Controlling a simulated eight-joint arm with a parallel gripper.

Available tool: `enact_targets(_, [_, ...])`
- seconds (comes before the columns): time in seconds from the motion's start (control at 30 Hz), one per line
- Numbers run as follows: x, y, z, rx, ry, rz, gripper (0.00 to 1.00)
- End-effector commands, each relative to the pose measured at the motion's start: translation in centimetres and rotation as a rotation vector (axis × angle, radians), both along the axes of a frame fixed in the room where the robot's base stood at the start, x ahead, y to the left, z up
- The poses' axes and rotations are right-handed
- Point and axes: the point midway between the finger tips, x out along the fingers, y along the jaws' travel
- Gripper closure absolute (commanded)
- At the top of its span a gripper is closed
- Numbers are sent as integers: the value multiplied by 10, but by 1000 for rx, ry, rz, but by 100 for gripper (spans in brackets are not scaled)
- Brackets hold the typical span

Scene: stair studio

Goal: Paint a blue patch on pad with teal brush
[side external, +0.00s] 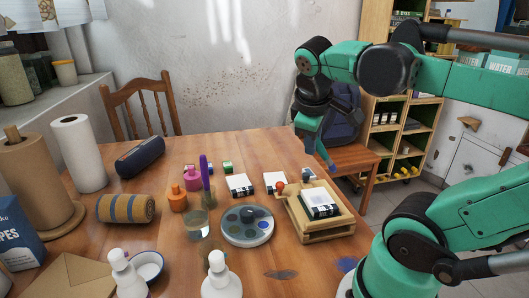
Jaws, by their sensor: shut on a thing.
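My gripper (313,132) is above the back right of the table, shut on a slim teal brush (325,158) that points down. The brush tip is small and its paint cannot be made out. A white pad (319,202) with a dark printed edge lies on a wooden stand (334,229) below and in front of the gripper, apart from the brush. The top of the pad looks white. A round grey palette (262,238) with several paint wells, some dark blue or green, sits to the left of the stand.
Two more white blocks (239,182) lie behind the palette. A clear water jar (196,224), a purple upright brush (206,178) and orange and pink bottles (177,198) stand left of the palette. White bottles (220,277) are at the front.

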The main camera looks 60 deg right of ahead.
Motion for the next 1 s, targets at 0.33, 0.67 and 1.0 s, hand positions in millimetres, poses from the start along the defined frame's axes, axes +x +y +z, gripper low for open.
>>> enact_targets(0.33, [0,0,-10,0,0,0,100])
enact_targets(0.67, [0,0,-8,26,3,-193,100])
enact_targets(1.0, [0,0,-4,9,3,-731,100])
